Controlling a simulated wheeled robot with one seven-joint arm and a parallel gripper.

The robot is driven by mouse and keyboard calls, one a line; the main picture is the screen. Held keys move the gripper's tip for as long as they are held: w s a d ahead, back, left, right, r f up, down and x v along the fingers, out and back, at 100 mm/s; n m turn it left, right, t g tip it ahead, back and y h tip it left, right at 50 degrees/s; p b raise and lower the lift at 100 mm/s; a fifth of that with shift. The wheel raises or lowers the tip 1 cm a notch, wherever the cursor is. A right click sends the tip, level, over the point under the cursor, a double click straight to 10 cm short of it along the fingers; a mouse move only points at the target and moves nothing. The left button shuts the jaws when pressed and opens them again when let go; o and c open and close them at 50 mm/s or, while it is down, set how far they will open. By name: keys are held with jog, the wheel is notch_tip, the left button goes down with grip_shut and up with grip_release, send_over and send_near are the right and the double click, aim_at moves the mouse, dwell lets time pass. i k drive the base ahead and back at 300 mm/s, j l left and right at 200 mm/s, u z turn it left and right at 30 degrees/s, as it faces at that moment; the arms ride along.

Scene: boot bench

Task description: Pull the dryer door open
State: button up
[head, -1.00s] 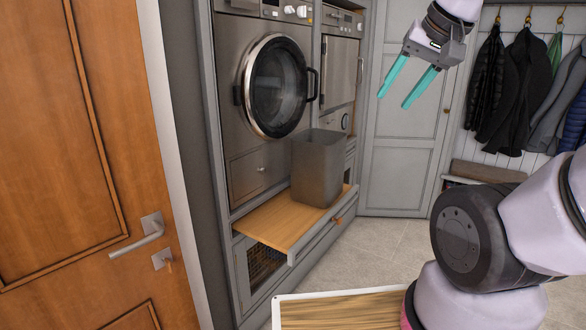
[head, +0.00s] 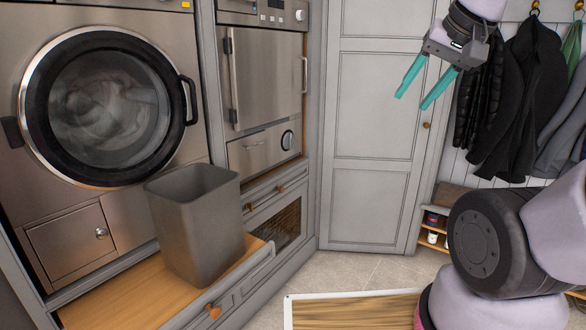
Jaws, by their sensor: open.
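The front-loading machine with the round door (head: 105,107) stands at the left in the head view. I take this as the dryer door. It has a chrome and black rim, a glass middle with pale laundry behind it, and a black bar handle (head: 191,101) on its right edge. The door looks shut. My gripper (head: 412,101) is at the upper right, its teal fingers apart and empty, pointing down and left. It is well to the right of the handle and touches nothing.
A grey bin (head: 200,225) stands on the pulled-out wooden shelf (head: 120,296) below the round door. A steel appliance with a rectangular door (head: 268,78) is to its right. Coats (head: 525,95) hang at the right. Tiled floor (head: 345,272) shows in the middle.

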aim_at(266, 65)
jog(key=i+l, duration=0.15)
jog(key=i, duration=0.2)
jog(key=i+l, duration=0.15)
jog(key=i, duration=0.25)
jog(key=i+l, duration=0.15)
jog(key=i, duration=0.2)
jog(key=i+j, duration=0.95)
jog(key=i+l+z, duration=0.05)
jog(key=i, duration=0.05)
